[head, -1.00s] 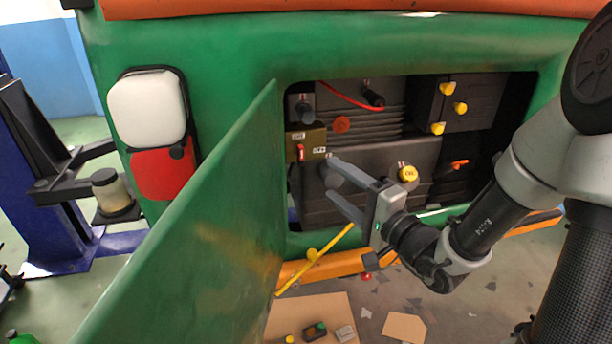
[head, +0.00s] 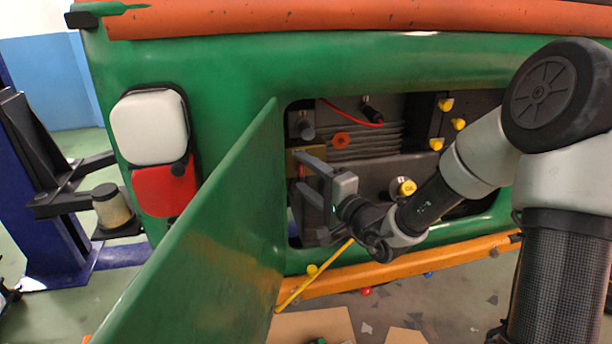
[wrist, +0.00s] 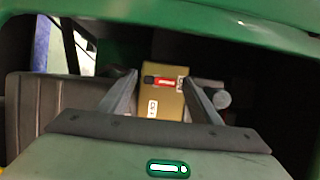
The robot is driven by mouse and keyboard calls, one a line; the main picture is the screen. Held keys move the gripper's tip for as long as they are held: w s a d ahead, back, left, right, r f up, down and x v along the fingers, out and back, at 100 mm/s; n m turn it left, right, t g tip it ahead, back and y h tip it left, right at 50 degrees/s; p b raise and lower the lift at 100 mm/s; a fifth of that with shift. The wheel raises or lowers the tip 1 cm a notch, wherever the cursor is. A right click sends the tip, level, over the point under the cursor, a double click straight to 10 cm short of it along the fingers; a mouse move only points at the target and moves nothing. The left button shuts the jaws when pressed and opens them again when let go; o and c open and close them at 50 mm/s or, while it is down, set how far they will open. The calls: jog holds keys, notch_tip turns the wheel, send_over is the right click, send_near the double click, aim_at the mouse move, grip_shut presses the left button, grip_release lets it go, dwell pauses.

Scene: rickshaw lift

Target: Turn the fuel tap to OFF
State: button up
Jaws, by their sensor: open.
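The fuel tap is a small red lever (wrist: 167,81) with a dark end on a brass-coloured plate (wrist: 168,102), inside the open side bay. In the wrist view the lever lies across the plate, between my finger lines. One white label is by its right end, another below it; their words are too small to read there. My gripper (head: 300,171) is open and empty, with its fingers reaching into the bay at the plate. It also shows in the wrist view (wrist: 160,78). In the head view my fingers hide much of the plate. Contact with the lever cannot be told.
A green door (head: 205,235) stands open left of the bay, close to my gripper. A yellow rod (head: 312,277) slants below the opening. Inside the bay are a yellow cap (head: 405,187), yellow knobs (head: 459,124) and a red cable (head: 350,112).

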jog(key=c, duration=1)
jog(key=shift+c, duration=0.2)
jog(key=shift+f+m+b, duration=0.1)
jog(key=shift+m+b, duration=0.2)
jog(key=shift+b, duration=0.05)
jog(key=m+t+h, duration=0.1)
jog(key=m+t, duration=0.1)
jog(key=m, duration=0.4)
jog(key=m+t+h+b, duration=0.1)
jog(key=m+t, duration=0.1)
jog(key=m, duration=0.5)
jog(key=f+m+t+h+b, duration=0.1)
jog(key=m+t+h, duration=0.1)
jog(key=m, duration=0.4)
jog(key=shift+m+t, duration=0.3)
jog(key=shift+t, duration=0.3)
jog(key=o, duration=1)
jog(key=shift+a, duration=0.1)
